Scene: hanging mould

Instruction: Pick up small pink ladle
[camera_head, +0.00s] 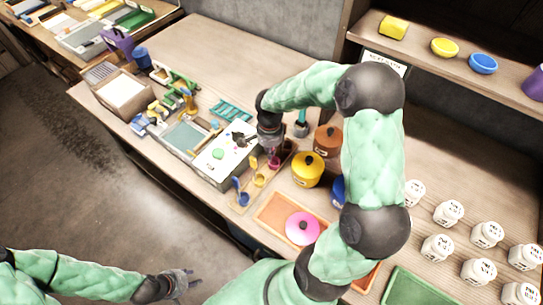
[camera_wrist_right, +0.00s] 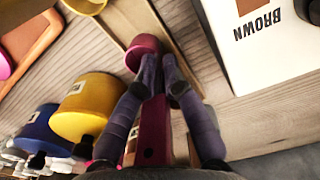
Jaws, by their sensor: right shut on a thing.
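The small pink ladle, dark magenta, shows in the head view (camera_head: 274,163) at the far end of a row with a yellow and a blue ladle. In the right wrist view its round bowl (camera_wrist_right: 141,53) is just beyond my fingertips and its handle runs back between them. My right gripper (camera_wrist_right: 158,82) is shut on that handle; it also shows in the head view (camera_head: 271,150). I cannot tell whether the ladle touches the wooden holder. My left gripper (camera_head: 188,282) is open and empty over the floor, away from the table.
A yellow pot (camera_head: 307,170), brown pot (camera_head: 328,140) and pink-lidded pot (camera_head: 302,229) are to the right. A white-topped box (camera_head: 224,159) is left. White jars (camera_head: 448,212) fill the right side.

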